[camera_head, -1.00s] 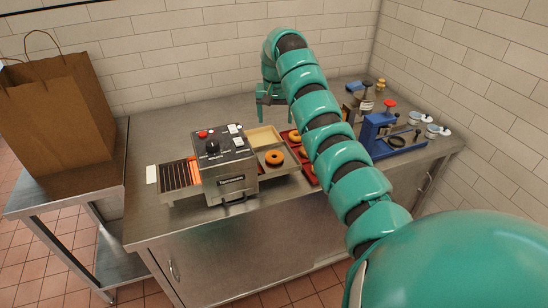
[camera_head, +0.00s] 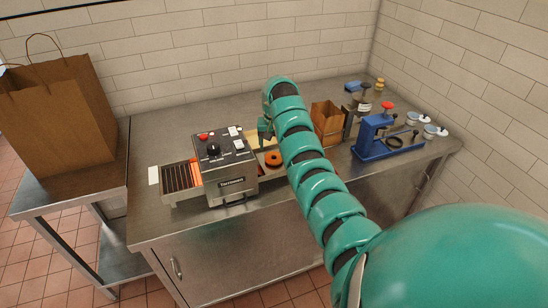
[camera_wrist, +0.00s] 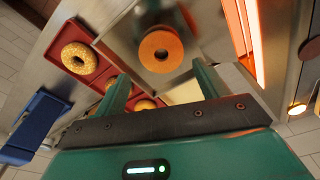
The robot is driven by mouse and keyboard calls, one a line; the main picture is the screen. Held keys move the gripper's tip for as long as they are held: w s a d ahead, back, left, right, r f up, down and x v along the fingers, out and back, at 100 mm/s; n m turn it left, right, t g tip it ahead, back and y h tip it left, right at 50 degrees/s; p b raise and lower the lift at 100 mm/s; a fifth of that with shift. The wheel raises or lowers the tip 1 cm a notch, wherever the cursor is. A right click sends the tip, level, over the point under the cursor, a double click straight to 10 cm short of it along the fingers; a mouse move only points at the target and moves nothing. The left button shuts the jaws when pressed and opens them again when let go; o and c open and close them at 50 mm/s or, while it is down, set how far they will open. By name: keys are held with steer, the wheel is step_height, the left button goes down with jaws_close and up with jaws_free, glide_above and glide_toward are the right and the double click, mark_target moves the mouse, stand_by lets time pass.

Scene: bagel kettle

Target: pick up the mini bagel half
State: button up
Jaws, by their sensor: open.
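A ring-shaped, orange-brown bagel half (camera_head: 273,158) lies on the metal tray at the right side of the toaster (camera_head: 226,165). In the wrist view the bagel half (camera_wrist: 161,52) lies just beyond the fingertips, roughly centred between them, with a gap. My gripper (camera_wrist: 160,73) is open, with nothing between its fingers. In the head view my gripper (camera_head: 265,129) is low behind the bagel half, partly hidden by my arm. A seeded bagel (camera_wrist: 80,58) and other bagels, partly hidden by a finger, lie on a red tray (camera_wrist: 53,52).
The toaster's glowing element (camera_wrist: 259,40) is at the wrist view's right. A small paper bag (camera_head: 327,119) and a blue press (camera_head: 377,138) stand right of my arm. A large paper bag (camera_head: 62,120) stands on the left side table. The counter's front left is clear.

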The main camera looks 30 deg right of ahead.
mark_target(274, 154)
steer(key=shift+w+a+f+p, duration=0.1)
steer(key=shift+f+p, duration=1.3)
steer(key=shift+f, duration=1.2)
steer(key=c, duration=0.8)
steer(key=shift+w+r, duration=0.1)
steer(key=shift+r, duration=0.1)
